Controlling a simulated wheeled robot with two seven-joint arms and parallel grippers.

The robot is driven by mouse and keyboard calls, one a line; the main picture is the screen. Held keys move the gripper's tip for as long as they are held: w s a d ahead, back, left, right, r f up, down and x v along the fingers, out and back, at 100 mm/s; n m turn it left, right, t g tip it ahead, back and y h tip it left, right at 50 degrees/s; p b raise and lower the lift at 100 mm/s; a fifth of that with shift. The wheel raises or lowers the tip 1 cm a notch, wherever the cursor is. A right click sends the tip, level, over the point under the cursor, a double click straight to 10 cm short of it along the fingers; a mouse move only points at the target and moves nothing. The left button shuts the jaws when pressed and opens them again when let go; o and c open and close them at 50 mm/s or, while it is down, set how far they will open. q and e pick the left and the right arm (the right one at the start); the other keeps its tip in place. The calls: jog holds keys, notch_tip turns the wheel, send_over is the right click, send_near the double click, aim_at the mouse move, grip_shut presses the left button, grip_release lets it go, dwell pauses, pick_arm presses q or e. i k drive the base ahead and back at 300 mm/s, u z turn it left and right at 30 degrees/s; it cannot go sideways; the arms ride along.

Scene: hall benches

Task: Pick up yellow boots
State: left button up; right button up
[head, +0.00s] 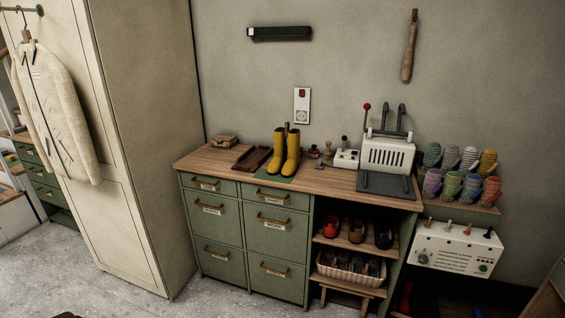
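A pair of yellow boots (280,153) stands upright on a green mat (288,179) on the wooden bench top (323,180). The two boots are side by side, with a brown piece showing between their tops. No gripper can be made out in the head view. A small dark shape at the bottom left edge is too cut off to identify.
A brown tray (252,158) lies left of the boots, and a small box (224,142) sits behind it. Small tools and a white press-like machine (388,154) stand to the right. A tall cream cabinet (150,140) rises on the left. The grey floor (215,302) in front is clear.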

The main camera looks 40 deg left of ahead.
aim_at(288, 168)
jog(key=k, duration=1.1)
jog(key=u, duration=0.5)
jog(key=i, duration=0.6)
jog(key=u, duration=0.7)
jog(key=i, duration=0.85)
jog(key=z, duration=0.65)
jog(key=i, duration=0.75)
jog(key=z, duration=0.65)
